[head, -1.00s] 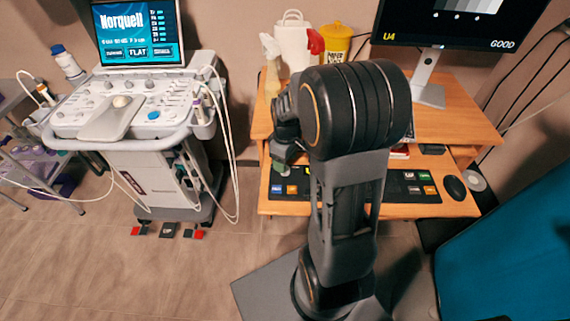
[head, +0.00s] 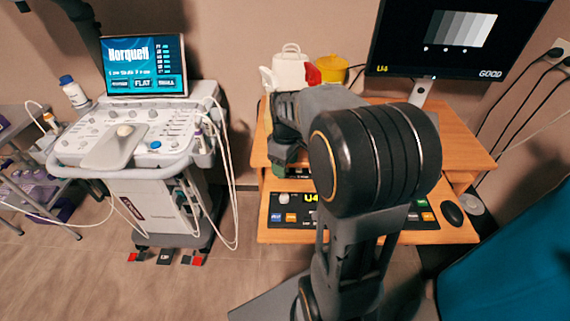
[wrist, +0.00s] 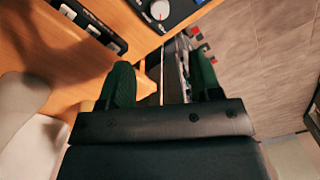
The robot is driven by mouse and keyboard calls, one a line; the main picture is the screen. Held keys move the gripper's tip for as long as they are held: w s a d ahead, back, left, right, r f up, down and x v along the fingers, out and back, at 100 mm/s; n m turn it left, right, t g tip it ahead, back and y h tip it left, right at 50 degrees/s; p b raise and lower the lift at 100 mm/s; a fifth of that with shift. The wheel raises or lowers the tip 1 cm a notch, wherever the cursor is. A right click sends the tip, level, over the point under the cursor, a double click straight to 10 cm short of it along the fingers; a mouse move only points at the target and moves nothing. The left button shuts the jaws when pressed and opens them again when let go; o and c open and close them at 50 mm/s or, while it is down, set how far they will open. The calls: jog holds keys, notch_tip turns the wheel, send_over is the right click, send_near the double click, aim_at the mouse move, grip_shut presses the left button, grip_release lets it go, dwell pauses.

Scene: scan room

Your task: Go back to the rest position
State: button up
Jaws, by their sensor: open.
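My gripper shows in the wrist view (wrist: 162,85) as two dark green fingers set well apart. Nothing is held between them; the desk edge and floor show through the gap. In the head view the wrist end of my arm is over the left part of the wooden desk (head: 262,236), above the black control keyboard (head: 292,210). The fingertips are hard to make out there. My arm's large black joint covers the middle of the desk.
An ultrasound cart (head: 125,140) with a lit screen stands left. A white jug (head: 291,70) and yellow tub (head: 331,69) stand behind my arm. A monitor (head: 455,40) is at the back right, a mouse (head: 452,214) at the desk's right. A teal surface (head: 510,260) fills the lower right.

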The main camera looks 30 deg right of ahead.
dwell(0.3)
jog(key=s+a+r+m+t+p, duration=0.2)
jog(key=s+a+r+m+p, duration=0.1)
jog(key=s+a+r+p, duration=0.1)
jog(key=s+a+r+m+t+p, duration=0.2)
jog(key=s+r+p, duration=0.4)
jog(key=r, duration=0.5)
jog(key=a+m+p, duration=0.1)
jog(key=a, duration=0.1)
jog(key=shift+s+a+h+p, duration=0.3)
jog(key=shift+a+p, duration=0.05)
jog(key=shift+p, duration=0.05)
